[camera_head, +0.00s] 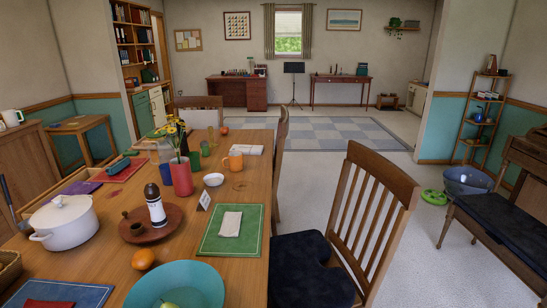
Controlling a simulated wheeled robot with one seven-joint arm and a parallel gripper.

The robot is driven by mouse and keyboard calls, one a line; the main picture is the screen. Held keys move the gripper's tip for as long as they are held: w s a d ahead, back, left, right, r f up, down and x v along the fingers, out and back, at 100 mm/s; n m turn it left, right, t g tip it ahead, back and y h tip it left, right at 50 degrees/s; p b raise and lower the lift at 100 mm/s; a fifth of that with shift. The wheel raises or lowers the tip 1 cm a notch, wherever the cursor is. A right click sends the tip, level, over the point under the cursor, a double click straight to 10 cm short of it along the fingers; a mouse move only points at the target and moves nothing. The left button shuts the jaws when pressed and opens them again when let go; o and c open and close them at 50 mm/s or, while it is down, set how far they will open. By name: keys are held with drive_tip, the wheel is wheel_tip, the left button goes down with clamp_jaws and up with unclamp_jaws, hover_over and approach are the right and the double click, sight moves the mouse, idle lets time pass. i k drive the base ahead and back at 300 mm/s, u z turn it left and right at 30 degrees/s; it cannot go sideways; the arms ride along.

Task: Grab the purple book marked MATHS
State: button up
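I cannot pick out a purple book marked MATHS, and no such lettering is readable. A flat purple item (78,187) lies at the left side of the dining table (250,178), behind the white pot; it looks like a place mat, but I cannot tell for sure. Several small books stand in the tall bookcase (117,59) at the back left, too small to read. My gripper is not in view.
The table holds a white pot (66,222), a red vase (181,178), a teal bowl (205,283) and a green mat (213,240). A chair (380,205) stands at its right. A piano bench (508,232) is far right. Carpet (320,170) between is clear.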

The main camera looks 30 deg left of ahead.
sight(79, 187)
drive_tip(key=z, duration=0.05)
drive_tip(key=i, duration=4)
drive_tip(key=u, duration=1.9)
drive_tip(key=i, duration=2.55)
